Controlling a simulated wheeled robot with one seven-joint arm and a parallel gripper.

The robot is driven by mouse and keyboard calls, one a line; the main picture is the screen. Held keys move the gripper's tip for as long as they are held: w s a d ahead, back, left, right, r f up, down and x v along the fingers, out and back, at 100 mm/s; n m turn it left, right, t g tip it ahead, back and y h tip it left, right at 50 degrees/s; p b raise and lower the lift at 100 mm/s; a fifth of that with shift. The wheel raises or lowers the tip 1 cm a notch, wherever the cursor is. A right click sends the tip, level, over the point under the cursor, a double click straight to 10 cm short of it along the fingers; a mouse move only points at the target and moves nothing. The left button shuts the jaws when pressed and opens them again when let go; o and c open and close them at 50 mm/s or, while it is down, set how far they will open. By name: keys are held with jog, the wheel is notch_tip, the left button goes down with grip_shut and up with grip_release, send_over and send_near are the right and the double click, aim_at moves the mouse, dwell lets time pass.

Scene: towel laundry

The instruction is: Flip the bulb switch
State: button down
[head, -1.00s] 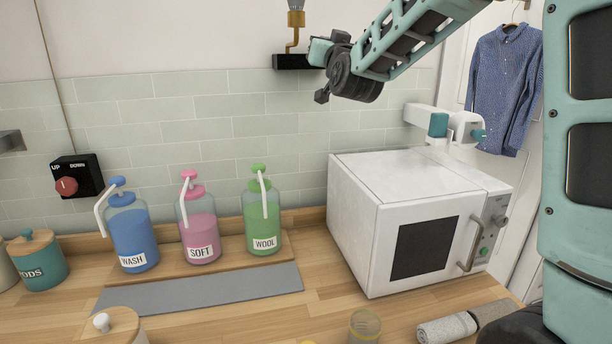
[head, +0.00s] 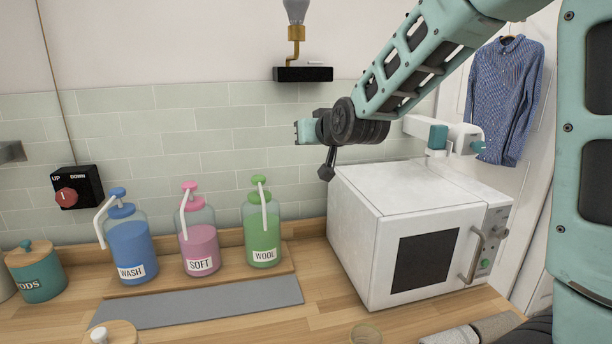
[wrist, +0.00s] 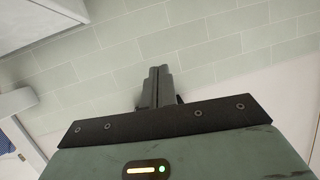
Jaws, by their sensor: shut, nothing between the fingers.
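The light bulb (head: 296,10) is grey and looks unlit, cut off by the top of the head view. It stands on a bent brass stem. The stem rises from a black wall box (head: 290,75), with a small pale piece on its top right that may be the switch; its position is too small to tell. My gripper (wrist: 161,86) is shut and empty in the wrist view, its dark fingers together in front of the tiled wall. In the head view its teal hand (head: 306,131) is below and slightly right of the box, apart from it; the fingertips are not clear there.
A black box with a red knob (head: 66,197), marked UP and DOWN, is on the wall at left. Three pump bottles (head: 201,247) stand on the counter below. A white microwave (head: 360,192) stands at right, under my arm. A white-and-teal wall fixture (head: 438,137) and a shirt (head: 505,95) are behind.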

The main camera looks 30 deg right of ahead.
jog(key=s+a+f+n+g+y, duration=0.1)
jog(key=s+a+f+g, duration=0.2)
jog(key=s+f, duration=0.2)
jog(key=shift+a+f, duration=0.35)
jog(key=shift+f, duration=0.6)
jog(key=m+t+h+p, duration=0.2)
jog(key=t+h, duration=0.4)
jog(key=t, duration=0.4)
send_near(315, 63)
jog(key=shift+s+a+r, duration=0.5)
jog(key=shift+s+r, duration=0.15)
jog(key=shift+r, duration=0.05)
jog(key=p+x, duration=0.5)
jog(key=x, duration=0.3)
jog(key=shift+w+r+p, duration=0.2)
jog(key=shift+w+p, duration=0.05)
jog(key=shift+p, duration=0.15)
jog(key=shift+w+d+r+p, duration=0.1)
jog(key=shift+w+d+p, duration=0.2)
jog(key=shift+w, duration=0.4)
